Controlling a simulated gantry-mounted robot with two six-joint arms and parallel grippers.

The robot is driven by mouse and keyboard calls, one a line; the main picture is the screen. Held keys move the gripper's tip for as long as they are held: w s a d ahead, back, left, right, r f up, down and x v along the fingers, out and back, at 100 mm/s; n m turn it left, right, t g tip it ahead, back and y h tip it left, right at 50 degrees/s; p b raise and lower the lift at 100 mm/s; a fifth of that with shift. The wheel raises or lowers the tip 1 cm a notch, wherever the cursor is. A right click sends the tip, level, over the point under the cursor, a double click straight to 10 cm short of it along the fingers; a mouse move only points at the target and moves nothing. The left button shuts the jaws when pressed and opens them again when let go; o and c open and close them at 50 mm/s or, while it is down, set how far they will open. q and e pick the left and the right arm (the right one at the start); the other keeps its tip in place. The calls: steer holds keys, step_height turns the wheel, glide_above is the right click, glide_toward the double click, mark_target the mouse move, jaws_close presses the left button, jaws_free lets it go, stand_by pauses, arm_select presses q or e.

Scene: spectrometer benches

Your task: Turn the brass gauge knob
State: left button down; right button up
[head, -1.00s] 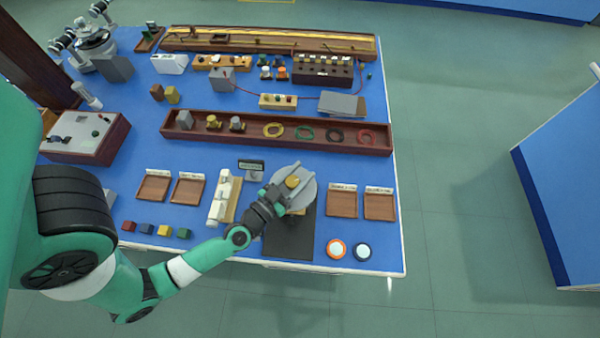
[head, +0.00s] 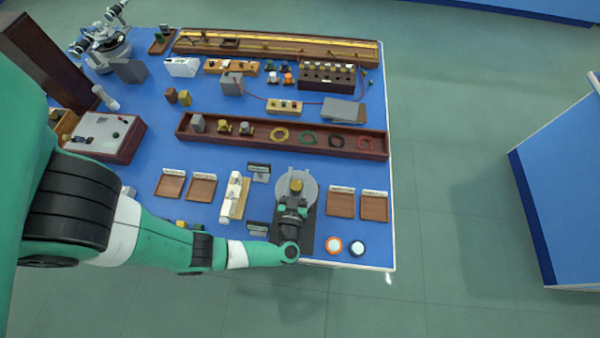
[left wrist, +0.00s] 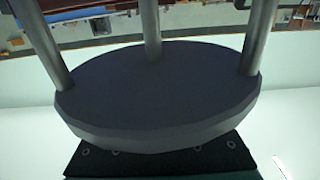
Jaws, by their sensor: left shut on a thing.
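The brass gauge knob (head: 296,186) sits on top of a round grey disc (head: 310,181) near the table's front edge in the head view. My left gripper (head: 296,188) reaches it from the front side and is shut on the knob. The jaws and wrist cover part of the disc. A dark base plate (head: 306,245) lies under the disc. The left wrist view shows a dark round plate (left wrist: 160,95) with three grey posts, above a dark base (left wrist: 165,160). The knob is not visible there. My right gripper is not in view.
A white fixture on a wooden base (head: 234,197) stands left of the disc. A long wooden rack (head: 360,145) lies behind.

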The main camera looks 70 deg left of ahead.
arm_select(q)
steer(key=n+g, duration=0.1)
steer(key=n+g+y+b, duration=0.1)
steer(key=g, duration=0.1)
steer(key=n+g+b, duration=0.1)
steer(key=g, duration=0.1)
steer(key=shift+s+a+f+n, duration=0.1)
steer(key=shift+s+f+n, duration=0.1)
steer(key=shift+s+n, duration=0.15)
steer(key=shift+s+r+n+g+b, duration=0.1)
steer(key=shift+s+n+g+b, duration=0.2)
steer(key=shift+n+g+b, duration=0.75)
steer(key=shift+s+n+g+b, duration=0.2)
steer(key=shift+n+g, duration=0.3)
steer(key=shift+g, duration=1.15)
steer(key=shift+s, duration=0.1)
steer(key=shift+c, duration=1.7)
jaws_free()
steer(key=shift+a, duration=0.1)
steer(key=shift+r, duration=0.1)
